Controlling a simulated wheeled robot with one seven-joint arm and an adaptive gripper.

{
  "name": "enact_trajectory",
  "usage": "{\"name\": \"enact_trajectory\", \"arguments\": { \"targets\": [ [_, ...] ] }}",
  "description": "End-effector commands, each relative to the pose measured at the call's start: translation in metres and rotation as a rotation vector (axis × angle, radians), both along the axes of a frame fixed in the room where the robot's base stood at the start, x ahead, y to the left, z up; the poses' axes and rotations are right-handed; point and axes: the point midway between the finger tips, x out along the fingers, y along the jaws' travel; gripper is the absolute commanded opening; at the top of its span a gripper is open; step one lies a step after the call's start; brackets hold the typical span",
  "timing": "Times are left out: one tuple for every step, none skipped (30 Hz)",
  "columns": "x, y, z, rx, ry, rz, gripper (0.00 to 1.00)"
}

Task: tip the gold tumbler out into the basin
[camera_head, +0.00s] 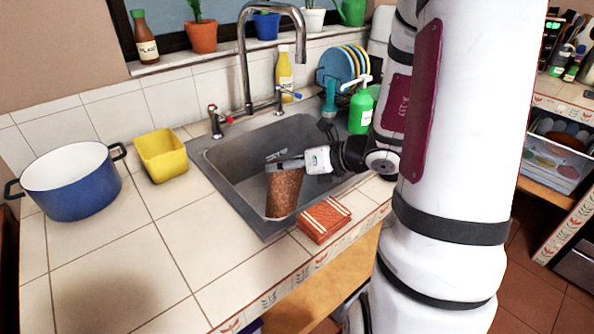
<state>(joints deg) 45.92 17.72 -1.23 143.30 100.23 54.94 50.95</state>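The fingertips are partly hidden, and the inside of the tumbler does not show. I cannot tell whether its lower end touches the basin floor.
A tall curved faucet (245,60) stands behind the basin. A yellow container (161,155) and a blue pot (72,185) stand left. A green bottle (361,112) and a plate rack stand behind right. The front-left counter is clear.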

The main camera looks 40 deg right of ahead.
Motion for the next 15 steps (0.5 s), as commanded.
{"name": "enact_trajectory", "arguments": {
  "targets": [
    [-0.003, -0.005, 0.007, 0.026, 0.015, -0.005, 0.03],
    [-0.003, -0.007, 0.01, 0.042, 0.024, -0.004, 0.03],
    [-0.001, -0.009, 0.012, 0.061, 0.034, -0.002, 0.03],
    [0.001, -0.01, 0.013, 0.076, 0.043, -0.002, 0.03],
    [0.002, -0.012, 0.013, 0.093, 0.052, -0.004, 0.03],
    [0.004, -0.015, 0.013, 0.112, 0.065, -0.003, 0.03],
    [0.005, -0.017, 0.013, 0.127, 0.073, -0.003, 0.03],
    [0.006, -0.019, 0.013, 0.142, 0.082, -0.003, 0.03],
    [0.006, -0.02, 0.02, 0.162, 0.093, -0.002, 0.03],
    [0.004, -0.021, 0.038, 0.176, 0.098, 0.001, 0.03],
    [0.002, -0.021, 0.052, 0.19, 0.107, 0.001, 0.03],
    [0.0, -0.023, 0.067, 0.209, 0.116, 0.001, 0.03],
    [0.001, -0.024, 0.076, 0.223, 0.127, -0.001, 0.03],
    [0.002, -0.025, 0.084, 0.238, 0.136, 0.0, 0.03],
    [0.006, -0.026, 0.093, 0.259, 0.149, 0.0, 0.03]
  ]
}}
